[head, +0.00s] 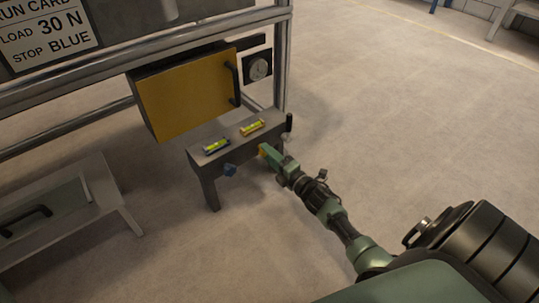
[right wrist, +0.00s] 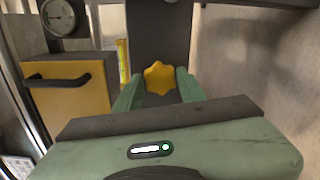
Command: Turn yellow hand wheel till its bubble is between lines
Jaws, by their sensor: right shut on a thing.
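The yellow hand wheel (right wrist: 160,77) is a lobed knob on the front of the grey sandbed stand; my right gripper's fingers (right wrist: 159,88) stand on both sides of it and are shut on it. In the head view my right gripper (head: 265,152) reaches the stand's front, hiding most of the wheel. The yellow-framed level (head: 252,128) lies on top of the grey stand (head: 197,162), with a bright green-yellow vial. Its bubble and lines are too small to read. It shows edge-on in the right wrist view (right wrist: 123,62). My left gripper is out of view.
A blue hand wheel (head: 230,169) and a blue-framed level (head: 216,146) are to the left on the same stand. A yellow panel with a black handle (head: 185,95) and a dial (head: 258,68) are behind. The floor on the right is clear.

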